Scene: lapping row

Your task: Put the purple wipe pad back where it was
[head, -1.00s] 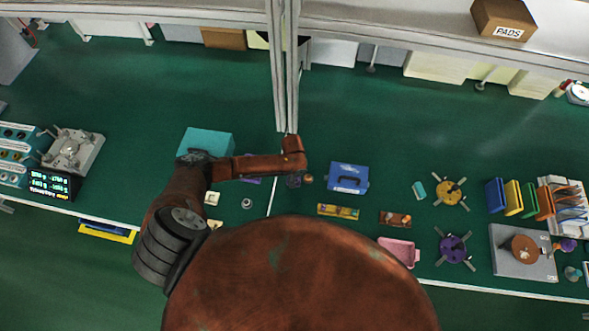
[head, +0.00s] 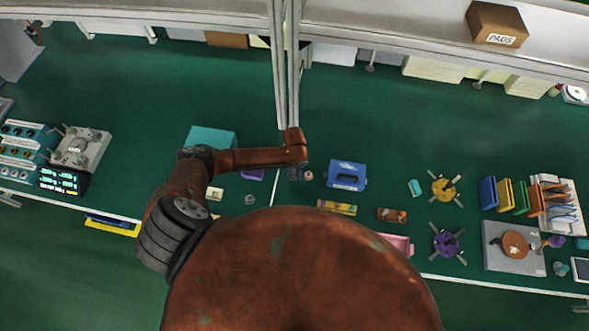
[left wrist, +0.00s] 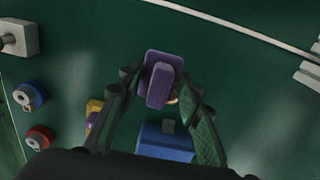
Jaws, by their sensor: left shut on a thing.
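The purple wipe pad (left wrist: 160,82) is a small block on a flat base, seen in the left wrist view between the fingers of my left gripper (left wrist: 161,84). The gripper is shut on it. In the head view my left arm reaches in from the left and its end is over the bench near the post; the fingers and the held pad cannot be made out there. A flat purple patch (head: 253,175) shows just below my forearm, partly hidden; I cannot tell what it is. My right gripper is not in view.
A blue case (head: 347,175), also in the left wrist view (left wrist: 165,146), is close by. A yellow tray (head: 337,207), small jars (head: 308,175) and a teal box (head: 211,137) stand around. A metal post (head: 287,80) rises behind. Open green surface lies at the back right.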

